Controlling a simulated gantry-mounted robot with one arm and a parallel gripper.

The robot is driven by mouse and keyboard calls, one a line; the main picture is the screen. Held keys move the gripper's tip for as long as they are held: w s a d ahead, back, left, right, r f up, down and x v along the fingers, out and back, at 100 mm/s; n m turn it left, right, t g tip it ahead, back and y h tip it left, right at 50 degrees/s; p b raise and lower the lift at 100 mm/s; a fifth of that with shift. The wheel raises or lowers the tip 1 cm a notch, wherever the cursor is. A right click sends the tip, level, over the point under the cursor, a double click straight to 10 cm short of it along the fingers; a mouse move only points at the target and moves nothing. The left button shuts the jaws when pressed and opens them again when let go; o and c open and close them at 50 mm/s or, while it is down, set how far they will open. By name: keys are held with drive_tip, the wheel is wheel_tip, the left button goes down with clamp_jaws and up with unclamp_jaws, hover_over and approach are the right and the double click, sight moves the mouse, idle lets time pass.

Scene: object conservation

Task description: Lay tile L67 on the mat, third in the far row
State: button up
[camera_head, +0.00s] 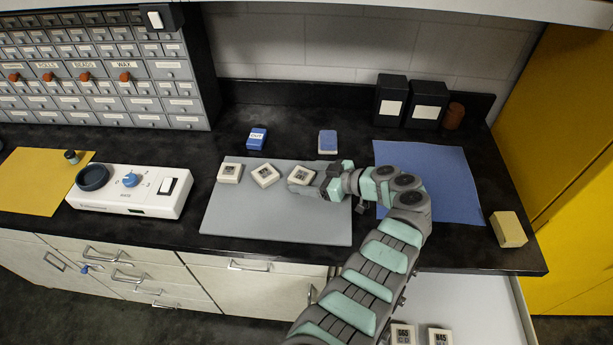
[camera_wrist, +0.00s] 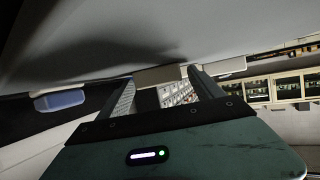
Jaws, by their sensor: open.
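The grey mat (camera_head: 276,226) lies on the black counter. Three white tiles with dark markings lie along its far edge: a left one (camera_head: 230,172), a tilted middle one (camera_head: 265,175) and a right one (camera_head: 301,174). Their labels are too small to read, so I cannot tell which is L67. My gripper (camera_head: 309,184) is low over the mat at the right tile and partly hides it. In the wrist view the open fingers (camera_wrist: 165,85) stand either side of a pale tile edge (camera_wrist: 160,75), which looks to rest against the mat; contact with the fingers is unclear.
An open drawer at the bottom holds more tiles (camera_head: 403,335). A blue block (camera_head: 257,138) and a blue-topped block (camera_head: 328,142) stand behind the mat. A blue sheet (camera_head: 440,185) lies right, a white device (camera_head: 130,190) left. The mat's front is clear.

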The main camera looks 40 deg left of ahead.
drive_tip(key=v, duration=1.1)
drive_tip(key=shift+w+d+r, duration=0.1)
drive_tip(key=shift+d, duration=0.15)
drive_tip(key=shift+d+r, duration=0.1)
drive_tip(key=shift+d, duration=0.1)
